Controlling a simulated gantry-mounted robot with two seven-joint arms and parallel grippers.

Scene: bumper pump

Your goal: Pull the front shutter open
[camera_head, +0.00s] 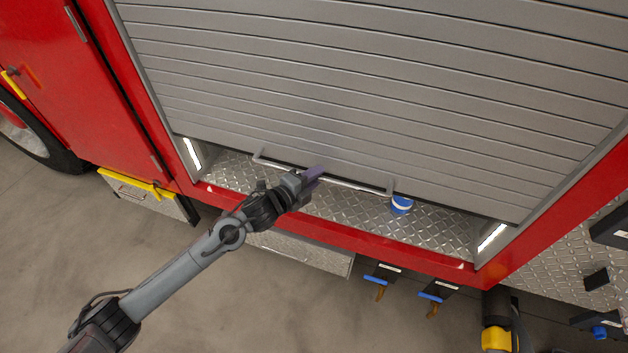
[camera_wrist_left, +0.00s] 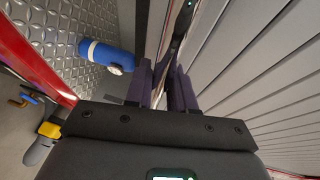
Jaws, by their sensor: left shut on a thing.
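The grey slatted shutter (camera_head: 370,80) covers most of the opening in the red truck; its bottom edge is raised a little above the diamond-plate sill. A thin bar handle (camera_head: 350,184) runs along the shutter's bottom edge. My left gripper (camera_head: 314,174) is shut on the bar handle, left of its middle. In the left wrist view the purple fingers (camera_wrist_left: 164,88) close around the handle, with the shutter slats (camera_wrist_left: 255,75) to the right. The part of the bar between the fingers is hidden. My right gripper does not show.
A blue and white cylinder (camera_head: 401,204) sits on the diamond-plate sill (camera_head: 440,224) under the shutter, close to the handle's right end; it also shows in the left wrist view (camera_wrist_left: 106,56). Blue-handled valves (camera_head: 383,280) stick out below. A red door (camera_head: 70,85) is at left.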

